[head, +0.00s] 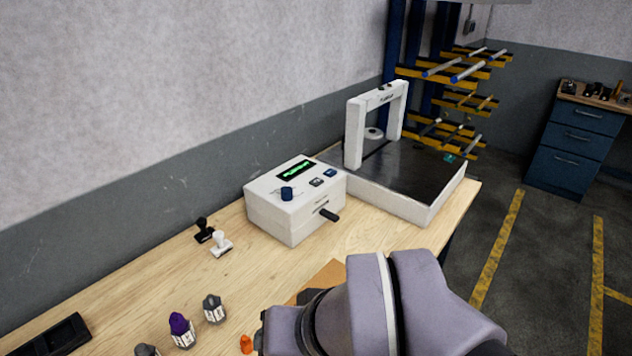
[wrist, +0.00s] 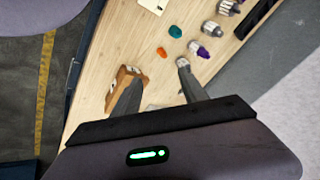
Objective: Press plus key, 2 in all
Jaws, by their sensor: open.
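A white control box (head: 290,208) stands on the wooden bench in the head view. Its sloped top has a lit green display (head: 296,170), a dark blue knob (head: 287,194), a dark key (head: 317,182) and a blue key (head: 330,173). The marks on the keys are too small to read, so I cannot tell which is plus. A black lever sticks out of its front. My gripper (wrist: 156,78) is open above the bench in the wrist view, its fingers apart. The box is not in the wrist view. In the head view my arm hides the gripper.
A white-framed machine with a dark bed (head: 410,170) stands right of the box. A black stamp (head: 204,230) and a white stamp (head: 221,244) lie left of it. Small bottles, a purple one (head: 181,328) among them, and an orange piece (head: 246,344) are nearer.

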